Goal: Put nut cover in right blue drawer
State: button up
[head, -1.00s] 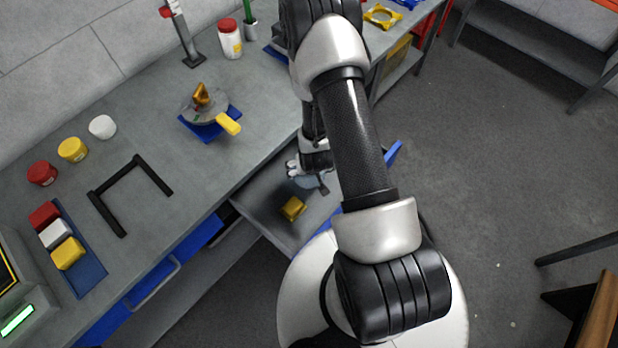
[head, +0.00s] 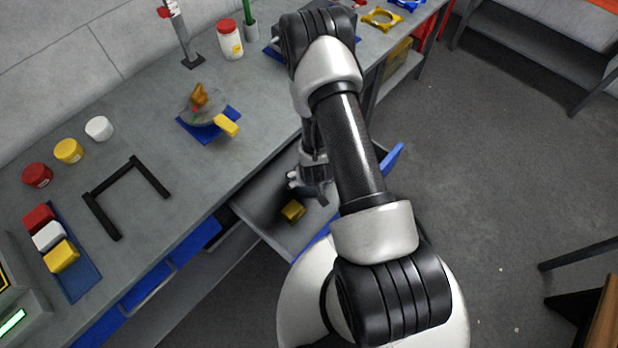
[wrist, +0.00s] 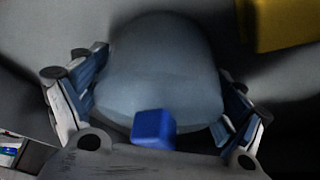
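A smooth grey-blue rounded piece, which I take to be the nut cover (wrist: 160,70), fills the space between my fingers in the wrist view. A small blue block (wrist: 154,128) shows at its near side. My gripper (wrist: 158,95) has a finger pad against each side of the cover and appears shut on it. In the head view my gripper (head: 308,182) is low over the open blue-fronted drawer (head: 262,207), and the cover is mostly hidden there. Whether the cover touches the drawer floor is not clear.
A yellow block (head: 293,210) lies in the drawer close to my gripper; it also shows in the wrist view (wrist: 282,22). The bench holds a blue-based fixture (head: 212,124), a black frame (head: 104,212), several jars and a tray of coloured blocks (head: 82,283).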

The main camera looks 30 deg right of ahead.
jog(key=shift+o, duration=0.7)
jog(key=shift+r, duration=0.1)
jog(key=shift+r+p, duration=0.25)
jog(key=shift+p, duration=0.05)
jog(key=p+v, duration=0.3)
jog(key=v, duration=0.8)
jog(key=shift+s+a+r, duration=0.1)
jog(key=shift+r, duration=0.1)
jog(key=w+a+r+n+y, duration=0.1)
jog(key=a+r, duration=0.2)
jog(key=r, duration=1)
jog(key=a+r+n, duration=0.1)
jog(key=a+r, duration=0.1)
jog(key=r, duration=1.1)
jog(key=s+a+r+n, duration=0.1)
jog(key=s+a+r, duration=0.2)
jog(key=s+r, duration=1.1)
jog(key=shift+s+a+n, duration=0.4)
jog(key=shift+s, duration=0.45)
